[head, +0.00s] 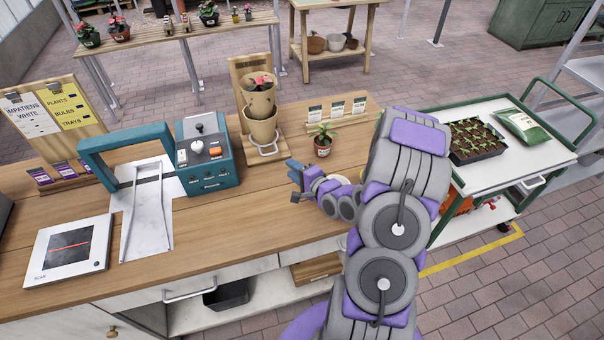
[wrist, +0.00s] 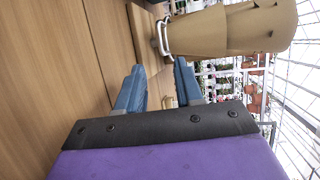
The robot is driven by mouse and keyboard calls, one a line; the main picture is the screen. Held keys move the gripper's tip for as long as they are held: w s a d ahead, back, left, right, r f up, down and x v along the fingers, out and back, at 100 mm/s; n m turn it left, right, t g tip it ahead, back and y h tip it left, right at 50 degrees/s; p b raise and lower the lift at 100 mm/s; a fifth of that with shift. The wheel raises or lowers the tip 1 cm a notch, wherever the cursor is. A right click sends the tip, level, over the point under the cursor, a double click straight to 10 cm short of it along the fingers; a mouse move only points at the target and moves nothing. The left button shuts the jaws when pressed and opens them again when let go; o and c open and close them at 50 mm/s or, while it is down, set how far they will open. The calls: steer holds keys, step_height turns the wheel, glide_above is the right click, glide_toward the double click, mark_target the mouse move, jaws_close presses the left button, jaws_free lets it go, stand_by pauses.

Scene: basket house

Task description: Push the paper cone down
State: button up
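A brown paper cone (head: 263,131) stands upright in a wire holder (head: 268,150) on a wooden stand (head: 243,82) at the back of the bench. The cone's lower tip is hidden.
A teal label machine (head: 207,160) with a teal-handled press (head: 147,205) stands left of the cone. A small potted plant (head: 322,141) and seed packets (head: 337,111) stand right. A green cart (head: 495,185) stands at the bench's right.

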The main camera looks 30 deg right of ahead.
steer(key=shift+v, duration=1.95)
steer(key=shift+w+f+n, duration=0.15)
steer(key=shift+w+n, duration=0.15)
steer(key=shift+c, duration=1.4)
steer(key=w+d+n+g, duration=0.1)
steer(key=w+n, duration=0.1)
steer(key=w+n+g+p, duration=0.1)
steer(key=w+n, duration=0.1)
steer(key=w+d+n+g+h+p, duration=0.1)
steer(key=w, duration=0.1)
steer(key=shift+d+f+n+g, duration=0.35)
steer(key=shift+n+g, duration=0.05)
jaws_close()
steer(key=w+r+n+g+h+p, duration=0.3)
steer(key=w+r+n+g, duration=0.25)
steer(key=r, duration=0.35)
steer(key=a+r+n+g, duration=0.2)
steer(key=a+r+n, duration=0.1)
steer(key=a+r, duration=0.3)
steer(key=shift+m+y, duration=0.25)
steer(key=shift+y, duration=0.15)
steer(key=x, duration=0.5)
steer(key=s+x, duration=0.1)
steer(key=x, duration=0.3)
steer(key=a+x, duration=0.1)
steer(key=x, duration=0.4)
steer(key=shift+s+d+f, duration=0.1)
steer(key=shift+f, duration=0.5)
